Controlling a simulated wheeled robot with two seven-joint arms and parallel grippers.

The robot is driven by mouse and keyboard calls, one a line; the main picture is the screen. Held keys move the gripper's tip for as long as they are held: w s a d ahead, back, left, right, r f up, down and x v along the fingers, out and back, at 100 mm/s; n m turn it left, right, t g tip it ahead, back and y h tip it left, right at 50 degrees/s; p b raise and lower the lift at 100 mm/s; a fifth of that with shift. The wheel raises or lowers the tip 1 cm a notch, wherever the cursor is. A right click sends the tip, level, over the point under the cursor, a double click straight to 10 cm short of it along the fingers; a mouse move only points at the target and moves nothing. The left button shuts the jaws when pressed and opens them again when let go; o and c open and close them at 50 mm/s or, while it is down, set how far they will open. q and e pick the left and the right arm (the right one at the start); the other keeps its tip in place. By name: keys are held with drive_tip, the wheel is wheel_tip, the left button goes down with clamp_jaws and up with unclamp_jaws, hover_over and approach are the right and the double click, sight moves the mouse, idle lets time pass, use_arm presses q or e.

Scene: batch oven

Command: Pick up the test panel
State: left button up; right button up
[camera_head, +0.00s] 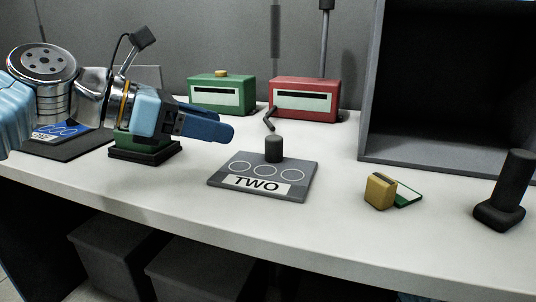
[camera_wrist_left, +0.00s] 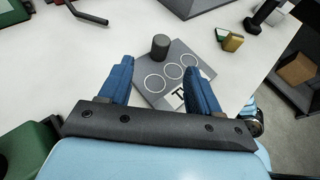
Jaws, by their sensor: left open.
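A small green panel (camera_head: 408,195) with a yellow block (camera_head: 380,191) at its left end lies on the white table, right of centre in the head view. I take it for the test panel. The panel also shows in the left wrist view (camera_wrist_left: 221,34), near the top right. My left gripper (camera_head: 222,132) is open and empty above the table, well to the left of the panel. In the left wrist view its two blue fingers (camera_wrist_left: 158,66) stand apart, with a grey plate marked TWO (camera_wrist_left: 150,92) beyond them. My right gripper is not in view.
The plate marked TWO (camera_head: 222,169) carries a dark upright knob (camera_head: 274,148). Green (camera_head: 222,94) and red (camera_head: 303,100) slotted boxes stand behind. A dark open oven (camera_head: 367,130) is at the right, with a black upright handle (camera_head: 513,181) in front. Bare table surrounds the panel.

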sight(270, 138)
use_arm(q)
drive_tip(key=x, duration=0.8)
drive_tip(key=shift+d+f, duration=0.1)
drive_tip(key=x, duration=0.5)
drive_tip(key=shift+d+b, duration=0.2)
drive_tip(key=shift+b, duration=0.1)
clamp_jaws()
